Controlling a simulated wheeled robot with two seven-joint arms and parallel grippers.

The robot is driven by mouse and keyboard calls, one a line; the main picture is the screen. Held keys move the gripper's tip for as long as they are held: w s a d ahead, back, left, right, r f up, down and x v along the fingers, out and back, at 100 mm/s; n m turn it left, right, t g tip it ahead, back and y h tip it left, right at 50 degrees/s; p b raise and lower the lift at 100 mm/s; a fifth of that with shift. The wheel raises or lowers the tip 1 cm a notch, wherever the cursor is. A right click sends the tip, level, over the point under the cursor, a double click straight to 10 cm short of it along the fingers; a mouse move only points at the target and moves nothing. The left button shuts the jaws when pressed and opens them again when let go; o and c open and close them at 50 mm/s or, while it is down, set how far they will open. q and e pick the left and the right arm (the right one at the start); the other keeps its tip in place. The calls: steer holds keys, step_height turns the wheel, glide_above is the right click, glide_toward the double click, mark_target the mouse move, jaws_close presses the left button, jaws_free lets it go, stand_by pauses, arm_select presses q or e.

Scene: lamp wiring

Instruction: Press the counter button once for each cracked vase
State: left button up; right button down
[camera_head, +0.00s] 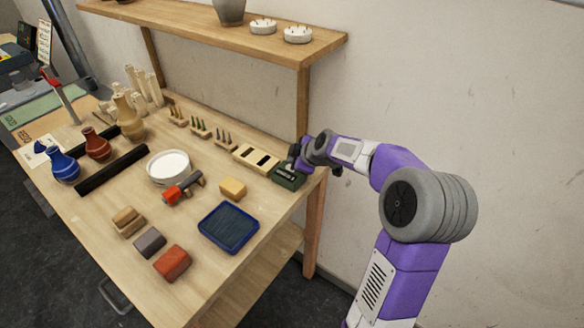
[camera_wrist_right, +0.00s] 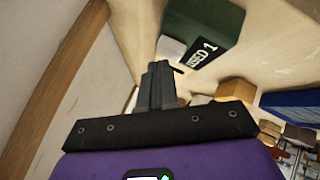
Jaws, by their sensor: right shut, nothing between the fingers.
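A blue vase (camera_head: 62,166), a red-brown vase (camera_head: 97,146) and a tan vase (camera_head: 128,120) stand in a row between two dark rails at the left of the workbench. Cracks are too small to tell. The dark green counter box (camera_head: 288,178) sits at the bench's right back edge; the right wrist view shows it too (camera_wrist_right: 218,22), with a dark label that seems to read "USED 1". A pale block (camera_wrist_right: 170,48), possibly its button, is beside the green part. My right gripper (camera_wrist_right: 160,68) is shut and empty, close to the box. Contact is unclear. My left gripper is out of view.
A white round turntable (camera_head: 169,166), a red-ended tool (camera_head: 183,188), a blue tray (camera_head: 228,228) and several small blocks (camera_head: 172,262) lie on the bench. A slotted wooden holder (camera_head: 256,158) is left of the counter. A shelf (camera_head: 220,32) hangs above the back.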

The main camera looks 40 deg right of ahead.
steer(key=shift+f+b, duration=0.5)
steer(key=shift+b, duration=0.2)
stand_by(0.9)
stand_by(0.3)
steer(key=shift+r+p, duration=0.45)
steer(key=shift+r, duration=0.5)
steer(key=shift+r+p, duration=1.55)
steer(key=shift+r, duration=1)
steer(key=shift+f, duration=0.15)
